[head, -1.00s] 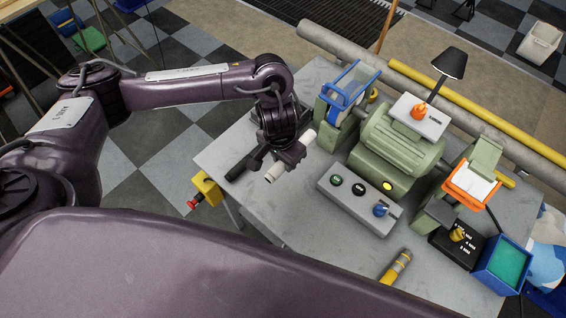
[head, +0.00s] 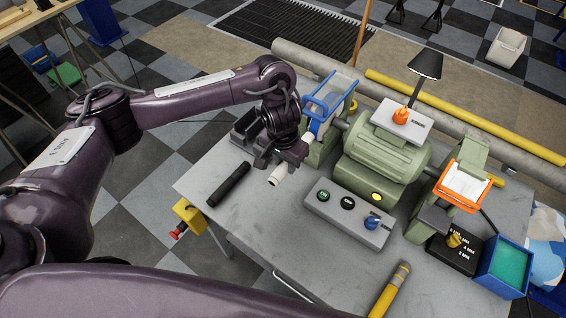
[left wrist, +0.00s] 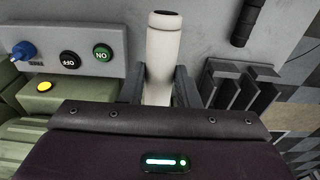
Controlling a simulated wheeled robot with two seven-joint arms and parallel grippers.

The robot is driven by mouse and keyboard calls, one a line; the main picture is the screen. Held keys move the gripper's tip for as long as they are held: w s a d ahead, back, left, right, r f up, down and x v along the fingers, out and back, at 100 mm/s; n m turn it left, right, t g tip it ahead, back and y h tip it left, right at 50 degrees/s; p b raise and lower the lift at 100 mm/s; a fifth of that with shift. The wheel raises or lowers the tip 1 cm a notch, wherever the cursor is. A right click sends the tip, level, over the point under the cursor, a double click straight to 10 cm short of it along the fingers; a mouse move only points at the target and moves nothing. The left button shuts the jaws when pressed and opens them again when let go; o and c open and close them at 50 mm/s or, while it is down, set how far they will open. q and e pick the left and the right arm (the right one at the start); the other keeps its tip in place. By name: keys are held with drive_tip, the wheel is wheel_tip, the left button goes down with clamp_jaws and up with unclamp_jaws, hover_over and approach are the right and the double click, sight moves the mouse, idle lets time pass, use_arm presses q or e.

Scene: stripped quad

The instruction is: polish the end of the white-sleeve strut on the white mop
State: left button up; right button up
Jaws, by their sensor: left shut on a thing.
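The white-sleeve strut (head: 278,177) is in my left gripper (head: 287,160), above the left part of the bench. In the left wrist view the fingers (left wrist: 159,88) are shut on both sides of the white sleeve (left wrist: 163,58), and the strut's dark end points up the picture. In the head view the white strut shows on both sides of the fingers. A green bench machine (head: 383,155) stands right of the gripper, with a blue-framed guard (head: 331,100) on its left and an orange-framed guard (head: 463,181) on its right. I cannot make out the white mop. My right gripper is out of view.
A control box (head: 347,219) with several buttons stands in front of the machine. A black-sleeve strut (head: 229,184) lies left of my gripper, and a yellow one (head: 391,289) lies near the front. A dark slotted block (left wrist: 240,88) is close to the gripper. A blue bin (head: 503,267) stands right.

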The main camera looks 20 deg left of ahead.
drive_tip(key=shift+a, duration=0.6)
use_arm(q)
drive_tip(key=shift+w+d, duration=0.15)
drive_tip(key=shift+w, duration=0.25)
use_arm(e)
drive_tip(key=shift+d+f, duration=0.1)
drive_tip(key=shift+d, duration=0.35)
use_arm(q)
drive_tip(key=shift+w+d, duration=0.1)
drive_tip(key=shift+w, duration=0.15)
drive_tip(key=shift+p, duration=0.3)
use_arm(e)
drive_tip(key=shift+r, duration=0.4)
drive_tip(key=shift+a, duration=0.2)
use_arm(q)
drive_tip(key=shift+r+p, duration=0.1)
drive_tip(key=shift+p, duration=0.3)
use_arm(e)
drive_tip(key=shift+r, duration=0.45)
use_arm(q)
drive_tip(key=shift+p, duration=0.3)
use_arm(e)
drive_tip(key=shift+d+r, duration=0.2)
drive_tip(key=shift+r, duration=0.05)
use_arm(q)
drive_tip(key=shift+p, duration=0.6)
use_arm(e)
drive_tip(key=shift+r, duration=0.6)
